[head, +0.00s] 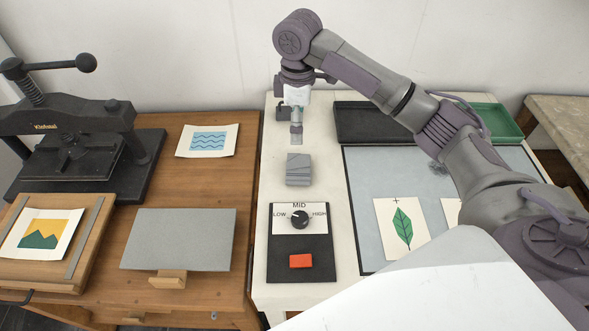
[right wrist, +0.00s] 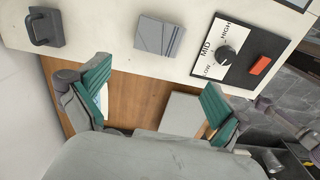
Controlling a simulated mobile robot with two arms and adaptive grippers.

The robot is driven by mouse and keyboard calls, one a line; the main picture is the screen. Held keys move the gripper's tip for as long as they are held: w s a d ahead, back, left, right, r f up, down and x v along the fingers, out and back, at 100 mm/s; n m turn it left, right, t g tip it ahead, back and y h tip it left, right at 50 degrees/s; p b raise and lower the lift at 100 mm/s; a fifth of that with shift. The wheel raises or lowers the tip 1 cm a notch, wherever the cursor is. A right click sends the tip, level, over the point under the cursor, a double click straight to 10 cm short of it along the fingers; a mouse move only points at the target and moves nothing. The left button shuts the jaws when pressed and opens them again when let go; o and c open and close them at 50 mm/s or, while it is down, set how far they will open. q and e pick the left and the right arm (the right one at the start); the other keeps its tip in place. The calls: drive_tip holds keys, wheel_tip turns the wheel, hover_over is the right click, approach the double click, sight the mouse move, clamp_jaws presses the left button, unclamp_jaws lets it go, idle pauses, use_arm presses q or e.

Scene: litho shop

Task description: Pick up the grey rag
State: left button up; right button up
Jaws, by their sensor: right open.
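The grey rag (head: 299,169) lies folded on the white table, behind the dial panel. In the right wrist view it is a small grey square (right wrist: 159,36) with creases on one side, near the top middle. My right gripper (head: 296,130) hangs above the white table, farther back than the rag. In the right wrist view its two green-padded fingers (right wrist: 157,100) are spread apart with nothing between them, and the rag lies beyond them, untouched. My left gripper is in neither view.
A dial panel (head: 287,258) with a red button (head: 301,261) sits in front of the rag. A dark handled object (right wrist: 46,27) stands near the back. Right of the rag are a grey-blue slab (head: 368,215) with leaf prints and a dark tray (head: 365,124). A wooden table (head: 190,185) adjoins left.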

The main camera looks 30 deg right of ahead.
wheel_tip(320, 180, down, 3)
drive_tip(key=w, duration=0.1)
hover_over(299, 167)
drive_tip(key=f, duration=0.3)
drive_tip(key=f+p, duration=0.1)
drive_tip(key=f, duration=0.1)
drive_tip(key=shift+w+a+f, duration=0.2)
drive_tip(key=shift+w+a, duration=0.05)
drive_tip(key=shift+w, duration=0.05)
drive_tip(key=shift+w+f, duration=0.15)
drive_tip(key=shift+f, duration=0.45)
drive_tip(key=f, duration=0.1)
drive_tip(key=f+p, duration=0.1)
drive_tip(key=f, duration=0.2)
drive_tip(key=shift+s+d+f, duration=0.1)
drive_tip(key=shift+s+d, duration=0.2)
drive_tip(key=shift+w+f, duration=0.1)
drive_tip(key=shift+f, duration=0.35)
drive_tip(key=c, duration=0.7)
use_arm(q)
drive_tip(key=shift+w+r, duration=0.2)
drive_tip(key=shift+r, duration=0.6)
use_arm(e)
drive_tip(key=shift+s+r, duration=0.1)
drive_tip(key=shift+s, duration=0.1)
drive_tip(key=shift+c, duration=0.4)
